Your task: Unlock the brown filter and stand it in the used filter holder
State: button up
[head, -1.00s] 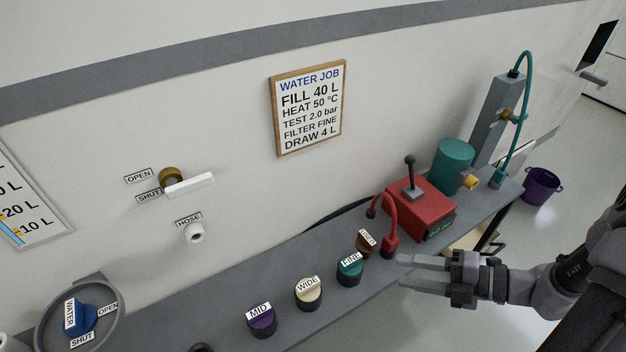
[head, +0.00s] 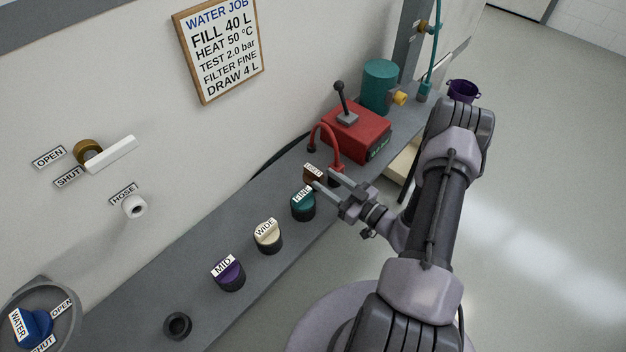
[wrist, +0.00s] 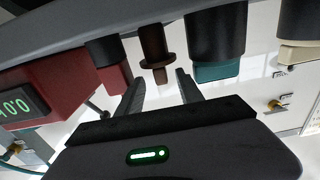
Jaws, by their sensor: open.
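The brown filter (head: 311,177) stands on the grey bench at the near end of the red box, with a small label on top that seems to read USED. In the wrist view, which looks upside down, the brown filter (wrist: 154,48) is a narrow stem with a flange. My gripper (head: 322,180) is open and empty, with its fingertips close to the brown filter.
The teal FINE filter (head: 303,205) stands close beside my fingers. The cream WIDE (head: 267,236) and purple MID (head: 229,274) filters follow along the bench. The red box (head: 357,134) with lever and red hose is on the other side. Open floor lies right of the bench.

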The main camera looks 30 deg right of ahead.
aim_at(305, 166)
jog(key=b+x, duration=0.1)
jog(key=x, duration=0.4)
jog(key=shift+w+a, duration=0.15)
jog(key=shift+w, duration=0.05)
grip_shut()
